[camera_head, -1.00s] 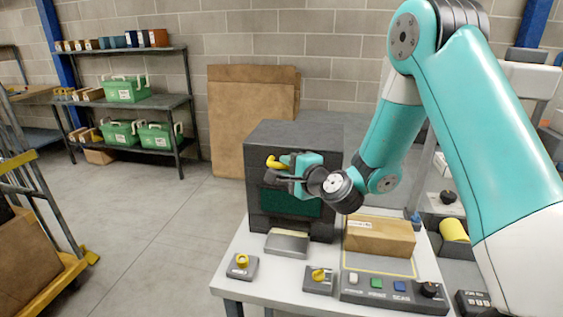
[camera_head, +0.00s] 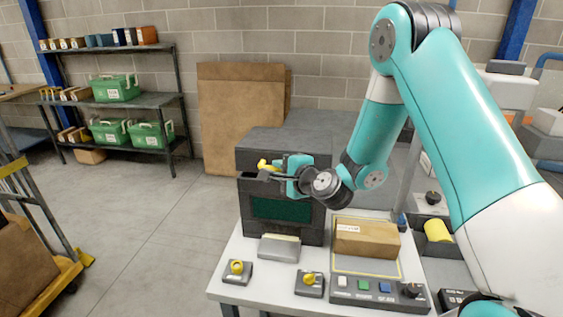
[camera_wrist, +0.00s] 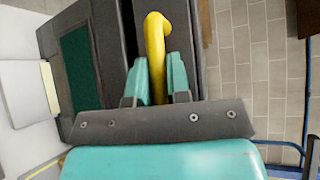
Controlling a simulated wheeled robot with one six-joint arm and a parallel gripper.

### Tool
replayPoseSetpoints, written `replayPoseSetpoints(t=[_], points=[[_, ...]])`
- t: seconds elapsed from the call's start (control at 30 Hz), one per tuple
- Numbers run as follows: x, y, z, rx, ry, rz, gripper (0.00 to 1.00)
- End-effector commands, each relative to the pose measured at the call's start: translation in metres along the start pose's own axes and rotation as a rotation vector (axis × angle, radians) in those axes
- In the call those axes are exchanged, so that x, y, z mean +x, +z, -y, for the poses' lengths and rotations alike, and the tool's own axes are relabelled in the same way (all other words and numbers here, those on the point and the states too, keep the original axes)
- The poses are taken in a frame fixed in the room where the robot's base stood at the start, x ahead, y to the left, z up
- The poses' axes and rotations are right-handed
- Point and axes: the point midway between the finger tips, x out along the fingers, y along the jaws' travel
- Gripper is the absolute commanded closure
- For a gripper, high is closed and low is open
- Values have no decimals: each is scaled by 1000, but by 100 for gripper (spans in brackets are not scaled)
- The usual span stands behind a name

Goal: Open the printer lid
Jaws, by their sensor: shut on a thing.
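The printer (camera_head: 285,215) is a dark grey box with a green front panel, standing on the white table. Its lid (camera_head: 290,143) is the top part, and a dark gap shows below it at the front. A yellow handle (camera_head: 265,165) sticks out at the lid's front; it also shows in the wrist view (camera_wrist: 155,45). My gripper (camera_head: 275,173) is at the printer's upper front. In the wrist view its teal fingers (camera_wrist: 158,80) are shut on the yellow handle, one on each side. The lid's hinge is hidden.
A cardboard box (camera_head: 367,240) lies on the table right of the printer. A control panel (camera_head: 378,292) with buttons and two yellow-knobbed units (camera_head: 237,271) sit along the front edge.

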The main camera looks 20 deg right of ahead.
Motion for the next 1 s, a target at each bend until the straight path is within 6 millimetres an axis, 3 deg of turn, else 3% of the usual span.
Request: replayPoseSetpoints(t=[0.03, 0.53, 0.57, 0.6, 1.0], points=[[-1, 3, 11, 6, 5, 3, 100], [0, 3, 9, 27, 24, 4, 100], [0, 3, 9, 27, 24, 4, 76], [0, 3, 9, 27, 24, 4, 73], [-4, 5, 9, 26, 26, 8, 73]])
